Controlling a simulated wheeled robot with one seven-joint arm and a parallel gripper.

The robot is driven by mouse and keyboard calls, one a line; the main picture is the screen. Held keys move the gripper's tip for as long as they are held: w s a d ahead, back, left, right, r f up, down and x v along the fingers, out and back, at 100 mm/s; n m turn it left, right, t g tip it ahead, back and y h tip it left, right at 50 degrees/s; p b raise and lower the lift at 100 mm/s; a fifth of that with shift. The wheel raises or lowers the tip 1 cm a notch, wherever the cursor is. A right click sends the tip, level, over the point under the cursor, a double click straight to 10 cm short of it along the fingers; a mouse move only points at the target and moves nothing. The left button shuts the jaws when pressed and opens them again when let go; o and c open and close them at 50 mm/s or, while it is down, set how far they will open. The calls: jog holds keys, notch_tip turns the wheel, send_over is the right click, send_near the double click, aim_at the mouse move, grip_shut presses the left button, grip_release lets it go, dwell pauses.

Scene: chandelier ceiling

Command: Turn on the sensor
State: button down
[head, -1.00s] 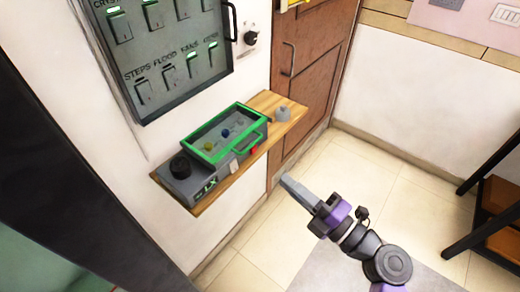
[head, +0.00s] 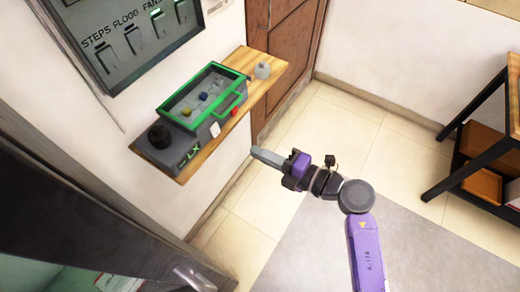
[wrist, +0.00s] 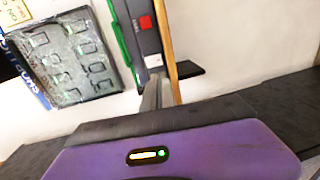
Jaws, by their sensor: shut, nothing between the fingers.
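A grey device (head: 204,142) marked "LX" sits on a wooden wall shelf (head: 268,88). It has a green-framed clear lid (head: 222,73) with a handle, a black round knob (head: 158,135) at its left end, a red button (head: 234,112) and a small white switch (head: 214,130) on its front. No other thing is clearly labelled as a sensor. My gripper (head: 256,153) is shut and empty, in front of and below the shelf, apart from the device. In the wrist view the shut fingers (wrist: 150,95) point toward the white switch (wrist: 153,60), with the red button (wrist: 145,22) above it.
A panel of labelled switches (head: 125,40) hangs on the wall above the shelf. A small pale object (head: 262,70) stands on the shelf's right end. A brown door (head: 290,50) is beyond it. A black-framed rack (head: 485,140) stands at the right. Floor between is clear.

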aim_at(218, 134)
jog(key=x, duration=1.1)
jog(key=shift+p, duration=0.3)
jog(key=shift+f, duration=0.1)
jog(key=shift+w+a+b, duration=0.1)
jog(key=shift+a+b, duration=0.05)
jog(key=shift+b, duration=0.4)
